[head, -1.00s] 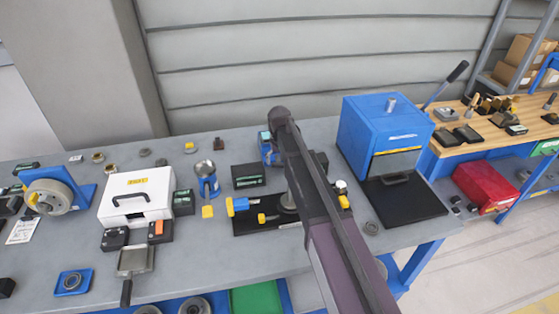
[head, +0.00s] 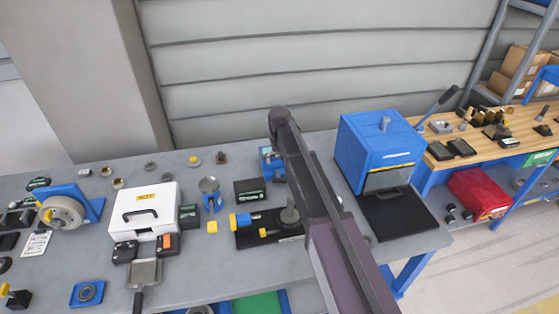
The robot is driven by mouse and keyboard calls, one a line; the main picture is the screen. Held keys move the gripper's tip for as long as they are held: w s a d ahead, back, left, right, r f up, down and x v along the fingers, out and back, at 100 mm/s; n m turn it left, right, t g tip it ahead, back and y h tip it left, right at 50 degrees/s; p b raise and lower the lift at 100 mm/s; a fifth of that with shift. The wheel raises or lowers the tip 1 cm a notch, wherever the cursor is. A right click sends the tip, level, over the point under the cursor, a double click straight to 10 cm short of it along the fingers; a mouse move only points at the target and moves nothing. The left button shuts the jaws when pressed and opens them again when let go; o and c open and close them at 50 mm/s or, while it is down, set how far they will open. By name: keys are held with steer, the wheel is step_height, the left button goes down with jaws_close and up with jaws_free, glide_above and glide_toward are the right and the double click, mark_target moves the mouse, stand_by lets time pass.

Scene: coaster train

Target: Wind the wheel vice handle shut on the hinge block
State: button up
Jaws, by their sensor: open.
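A grey wheel with a yellow knob (head: 62,213) stands on a blue bracket (head: 92,204) at the left of the grey bench. It may be the wheel vice. A small blue fixture (head: 270,163) stands at the middle back, partly behind my arm; I cannot tell its type. A black base (head: 245,239) with a blue and yellow clamp (head: 242,220) and a grey round post lies in the middle. I cannot pick out the hinge block for sure. My arm rises through the middle of the view, but my gripper does not show.
A white case (head: 145,212) stands on the grey bench (head: 215,270), with a handled pan (head: 145,273) in front. A blue box press (head: 380,150) with a black plate (head: 397,214) stands at the right. A wooden bench (head: 480,150) lies beyond. The bench's front middle is fairly clear.

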step_height(320, 180, up, 4)
steer(key=p, duration=0.4)
glide_above(278, 175)
steer(key=s, duration=0.2)
steer(key=shift+s+d+r, duration=0.15)
steer(key=shift+d, duration=0.25)
steer(key=c, duration=0.6)
steer(key=s+t+b, duration=0.1)
steer(key=d+f+t+y+b, duration=0.1)
steer(key=s+d+t+y+b, duration=0.1)
steer(key=t, duration=0.1)
steer(key=shift+s+f, duration=0.3)
steer(key=shift+a+f+b, duration=0.1)
steer(key=shift+f+b, duration=0.05)
steer(key=shift+b, duration=0.2)
steer(key=b+x, duration=1.2)
steer(key=x, duration=0.1)
steer(key=shift+w+a+f, duration=0.1)
steer(key=shift+w+f, duration=0.05)
steer(key=shift+f, duration=0.1)
